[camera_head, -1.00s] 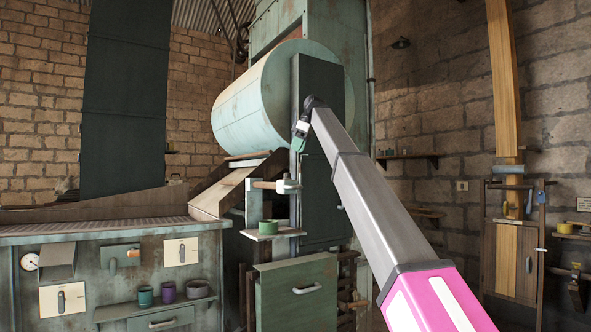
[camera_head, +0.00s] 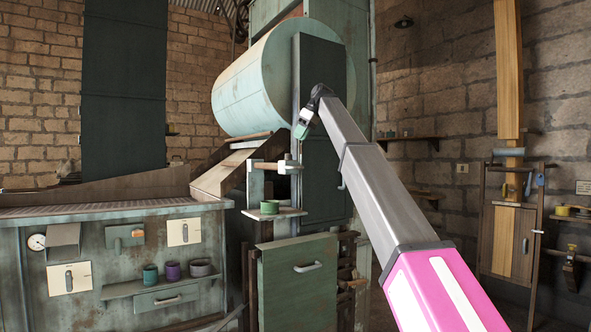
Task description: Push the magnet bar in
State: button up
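A short horizontal bar with a brown, wood-like middle (camera_head: 268,167) sits in a pale bracket (camera_head: 290,166) on the front of the machine, below the large pale green drum (camera_head: 262,85). It may be the magnet bar, but I cannot tell for certain. My gripper (camera_head: 303,130) is at the far end of my arm, up and slightly right of this bar, in front of the dark upright panel. A green part shows at its tip. It looks apart from the bar, though depth is hard to judge. Its fingers are too small to read.
A small shelf with a green cup (camera_head: 269,207) is below the bar. A green cabinet front with a handle (camera_head: 308,267) stands lower. A workbench (camera_head: 120,208) with a sloped chute (camera_head: 222,175) is at left. A wooden rack (camera_head: 510,235) stands at right.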

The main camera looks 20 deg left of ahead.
aim_at(300, 167)
jog(key=s+d+f+m+y, duration=0.4)
jog(key=d+f+m+y, duration=0.7)
jog(key=m, duration=0.6)
jog(key=shift+m+g, duration=0.3)
jog(key=a, duration=0.3)
jog(key=a+f, duration=0.1)
jog(key=a, duration=0.3)
jog(key=a+f, duration=0.1)
jog(key=a, duration=0.3)
jog(key=shift+a, duration=0.2)
grip_shut()
